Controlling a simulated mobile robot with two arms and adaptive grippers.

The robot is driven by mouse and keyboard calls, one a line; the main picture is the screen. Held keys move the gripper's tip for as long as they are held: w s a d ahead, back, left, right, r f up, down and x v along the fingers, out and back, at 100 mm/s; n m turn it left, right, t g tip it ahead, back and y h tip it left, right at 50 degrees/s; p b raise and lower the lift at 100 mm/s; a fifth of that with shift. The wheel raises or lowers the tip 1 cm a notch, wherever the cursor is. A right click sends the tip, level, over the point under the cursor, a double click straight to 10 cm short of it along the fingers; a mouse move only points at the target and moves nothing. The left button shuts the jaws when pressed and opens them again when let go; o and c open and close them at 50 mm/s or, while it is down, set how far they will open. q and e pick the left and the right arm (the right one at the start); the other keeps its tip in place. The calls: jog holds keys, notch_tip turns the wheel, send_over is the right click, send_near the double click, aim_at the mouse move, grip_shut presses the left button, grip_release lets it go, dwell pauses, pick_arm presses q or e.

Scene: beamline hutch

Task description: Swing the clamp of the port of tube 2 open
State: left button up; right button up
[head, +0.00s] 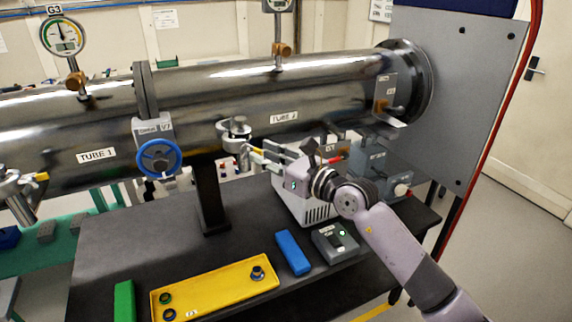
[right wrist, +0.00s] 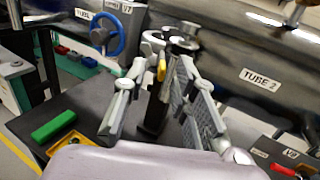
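Tube 2 (head: 285,92) is the long shiny pipe across the head view, labelled TUBE 2. Its port (head: 235,132) with the round metal clamp sticks out near the blue wheel; the port also shows in the right wrist view (right wrist: 172,42). The clamp's yellow-tipped lever (right wrist: 161,70) points towards my right gripper (head: 257,153). In the right wrist view my right gripper (right wrist: 158,76) has its fingers apart, one on each side of the yellow tip. I cannot tell whether either finger touches it. The clamp looks closed around the port, but its far side is hidden. My left gripper is out of view.
A valve with a blue wheel (head: 158,158) stands left of the port. A grey pump unit (head: 305,205) sits beneath my right gripper. A yellow tray (head: 215,290), a blue block (head: 292,252) and a grey control box (head: 335,243) lie on the dark table (head: 120,245).

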jog(key=v, duration=1)
jog(key=shift+d, duration=0.2)
jog(key=shift+s, duration=0.15)
